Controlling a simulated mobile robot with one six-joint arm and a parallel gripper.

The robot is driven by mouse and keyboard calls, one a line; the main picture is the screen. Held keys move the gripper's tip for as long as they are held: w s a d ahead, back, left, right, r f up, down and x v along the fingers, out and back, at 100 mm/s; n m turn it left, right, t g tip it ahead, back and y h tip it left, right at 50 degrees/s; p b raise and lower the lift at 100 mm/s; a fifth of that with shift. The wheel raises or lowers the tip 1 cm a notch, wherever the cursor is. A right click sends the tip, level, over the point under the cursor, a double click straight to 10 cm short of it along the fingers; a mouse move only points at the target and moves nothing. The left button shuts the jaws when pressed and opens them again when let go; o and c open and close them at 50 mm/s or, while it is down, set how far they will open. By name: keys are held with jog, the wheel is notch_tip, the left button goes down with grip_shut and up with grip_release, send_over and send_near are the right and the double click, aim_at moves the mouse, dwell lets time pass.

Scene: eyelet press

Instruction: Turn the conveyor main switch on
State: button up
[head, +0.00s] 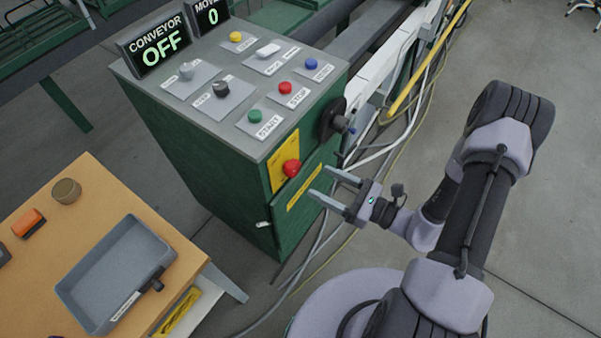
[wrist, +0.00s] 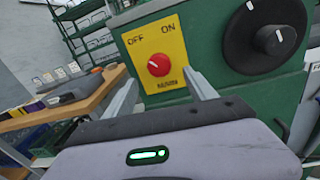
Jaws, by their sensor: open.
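The main switch is a red knob (head: 291,168) on a yellow plate on the front of the green console (head: 207,170). In the wrist view the red knob (wrist: 158,65) sits below the words OFF and ON, and its small pale mark appears turned toward the OFF side. My gripper (head: 318,181) is open and empty, with its fingers pointing at the console front, apart from the knob. In the wrist view the gripper (wrist: 158,79) frames the knob between its two fingers. The conveyor display (head: 158,47) reads OFF.
A large black rotary knob (wrist: 265,37) is right of the yellow plate. Several buttons and knobs, including a green start button (head: 255,116), are on the console top. A wooden table (head: 95,180) with a grey tray (head: 75,295) stands left. Cables and a yellow pipe lie right.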

aim_at(297, 170)
jog(key=b+x, duration=0.1)
jog(key=x, duration=0.7)
jog(key=shift+s+b, duration=0.1)
jog(key=shift+b, duration=0.2)
jog(key=shift+r, duration=0.1)
jog(key=c, duration=1.4)
